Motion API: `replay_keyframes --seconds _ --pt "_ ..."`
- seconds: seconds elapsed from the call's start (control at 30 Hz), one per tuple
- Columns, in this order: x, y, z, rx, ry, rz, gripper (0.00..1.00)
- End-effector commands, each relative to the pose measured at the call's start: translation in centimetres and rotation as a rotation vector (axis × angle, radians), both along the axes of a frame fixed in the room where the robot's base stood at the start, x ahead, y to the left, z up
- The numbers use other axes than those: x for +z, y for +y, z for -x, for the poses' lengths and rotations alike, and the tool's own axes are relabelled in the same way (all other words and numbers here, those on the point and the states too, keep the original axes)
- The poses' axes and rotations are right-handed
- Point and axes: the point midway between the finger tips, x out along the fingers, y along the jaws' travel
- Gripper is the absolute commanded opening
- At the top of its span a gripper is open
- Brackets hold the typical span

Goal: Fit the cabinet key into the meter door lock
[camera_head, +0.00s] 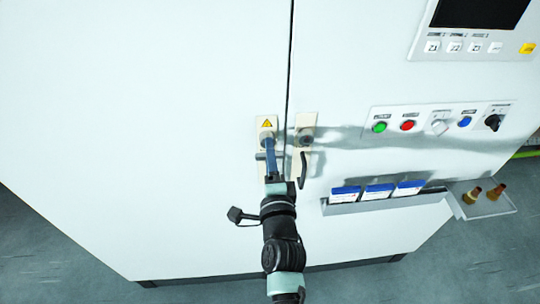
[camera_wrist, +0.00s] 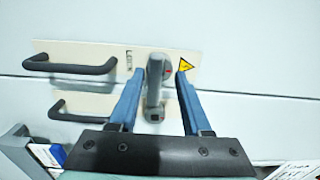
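The left cabinet door has a pale lock plate (camera_head: 267,126) with a yellow warning triangle, and the plate also shows in the wrist view (camera_wrist: 105,62). The head view shows my gripper (camera_head: 269,143) at the left plate.

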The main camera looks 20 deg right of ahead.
Motion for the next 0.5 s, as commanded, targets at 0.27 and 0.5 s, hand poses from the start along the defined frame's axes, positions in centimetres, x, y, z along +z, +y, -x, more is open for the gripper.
replay_keyframes --seconds 0.27,0.5 --pt "-0.1 0.0 0.0 0.001 0.003 -0.001 0.54" --pt "-0.3 0.5 1.6 0.000 0.005 -0.001 0.54"
